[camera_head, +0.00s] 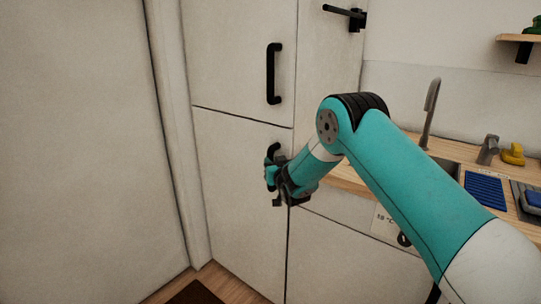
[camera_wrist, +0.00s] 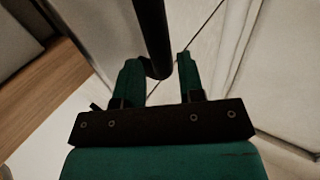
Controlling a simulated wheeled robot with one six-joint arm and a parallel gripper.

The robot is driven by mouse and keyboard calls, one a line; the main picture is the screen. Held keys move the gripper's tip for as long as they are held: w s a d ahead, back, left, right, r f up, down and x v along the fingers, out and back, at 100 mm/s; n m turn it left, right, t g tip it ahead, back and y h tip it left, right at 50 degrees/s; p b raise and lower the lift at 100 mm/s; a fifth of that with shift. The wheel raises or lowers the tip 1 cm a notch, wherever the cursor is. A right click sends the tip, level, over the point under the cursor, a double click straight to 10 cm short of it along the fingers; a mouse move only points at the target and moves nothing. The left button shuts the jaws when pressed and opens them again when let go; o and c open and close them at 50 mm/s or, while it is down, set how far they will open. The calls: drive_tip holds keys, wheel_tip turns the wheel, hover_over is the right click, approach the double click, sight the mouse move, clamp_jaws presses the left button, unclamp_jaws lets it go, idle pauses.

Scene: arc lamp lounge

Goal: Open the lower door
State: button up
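The lower door (camera_head: 232,190) is a pale cabinet panel under the upper door, and it looks shut in the head view. Its black bar handle (camera_head: 273,151) is near the door's right edge, mostly hidden by my gripper (camera_head: 270,175). In the wrist view the handle (camera_wrist: 152,30) comes down from the top and its bent end lies between the two teal fingers of my gripper (camera_wrist: 159,62). The fingers are apart, with a gap beside the handle on the right. I cannot tell whether the left finger touches it.
The upper door (camera_head: 225,60) is shut, with its own black handle (camera_head: 273,73). To the right is a wooden counter (camera_head: 345,178) with a sink and tap (camera_head: 431,110). A dark mat (camera_head: 195,292) lies on the wooden floor in front. A pale wall stands at the left.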

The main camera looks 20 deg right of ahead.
sight(270, 158)
drive_tip(key=shift+w, duration=1.9)
clamp_jaws()
